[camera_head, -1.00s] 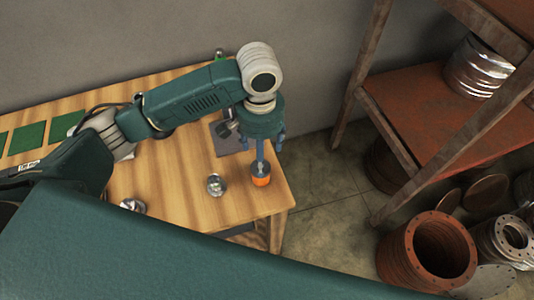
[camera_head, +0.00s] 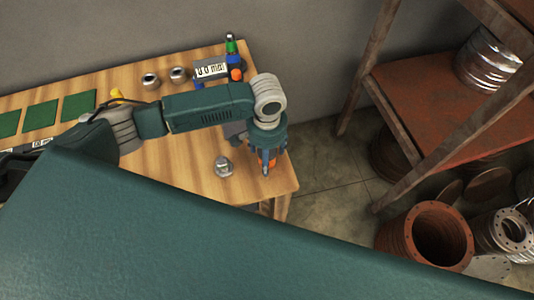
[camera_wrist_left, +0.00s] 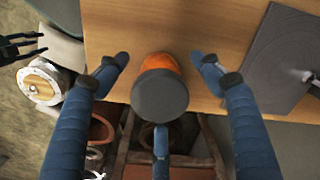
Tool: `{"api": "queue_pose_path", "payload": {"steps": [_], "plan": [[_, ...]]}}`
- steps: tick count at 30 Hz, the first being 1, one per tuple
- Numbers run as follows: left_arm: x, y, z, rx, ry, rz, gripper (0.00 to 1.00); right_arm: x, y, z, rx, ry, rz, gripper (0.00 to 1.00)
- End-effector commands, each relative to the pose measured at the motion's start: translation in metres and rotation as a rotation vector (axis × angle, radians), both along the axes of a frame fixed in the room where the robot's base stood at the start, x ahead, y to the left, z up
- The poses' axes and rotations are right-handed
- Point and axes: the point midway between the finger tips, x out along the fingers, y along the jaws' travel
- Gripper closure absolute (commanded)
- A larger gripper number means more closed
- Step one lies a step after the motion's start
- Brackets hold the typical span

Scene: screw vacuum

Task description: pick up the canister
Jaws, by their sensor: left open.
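The canister (camera_wrist_left: 160,85) has an orange body and a dark grey round top. It stands on the wooden table near its right end. In the head view only a little orange of the canister (camera_head: 272,163) shows below my left gripper. My left gripper (camera_wrist_left: 163,66) is open above and around the canister, with blue fingers and dark tips spread to its sides. In the wrist view gaps show between the fingers and the canister. In the head view the left gripper (camera_head: 267,160) points down at the table.
A silver metal part (camera_head: 224,167) stands left of the gripper. A dark mat (camera_wrist_left: 280,65) lies beside the canister. Nuts (camera_head: 164,77), a display (camera_head: 211,69) and a green-topped item (camera_head: 231,46) stand at the table's back. A rusty shelf (camera_head: 425,105) is to the right.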

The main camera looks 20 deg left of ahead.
Motion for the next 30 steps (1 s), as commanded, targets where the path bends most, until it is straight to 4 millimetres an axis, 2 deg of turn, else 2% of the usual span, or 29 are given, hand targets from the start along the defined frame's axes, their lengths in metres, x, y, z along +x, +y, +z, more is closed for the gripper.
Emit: {"api": "queue_pose_path", "payload": {"steps": [4,12,23,26,30], "plan": [[0.0,0.0,0.0,0.0,0.0,0.0,0.33,-0.01,-0.002,-0.001,-0.004,0.017,0.0,0.6],[0.0,0.0,0.0,0.0,0.0,0.0,0.86,-0.025,-0.006,-0.002,-0.008,0.037,0.0,0.6],[0.001,-0.001,0.005,-0.002,-0.001,0.0,0.87,-0.019,-0.005,-0.002,-0.007,0.028,0.0,0.6],[0.001,-0.001,0.013,-0.003,-0.002,0.0,0.87,-0.017,-0.005,-0.004,-0.008,0.025,0.0,0.6],[0.002,-0.001,0.035,-0.004,-0.005,-0.001,0.87,-0.016,-0.005,-0.007,-0.007,0.024,-0.001,0.6]]}}
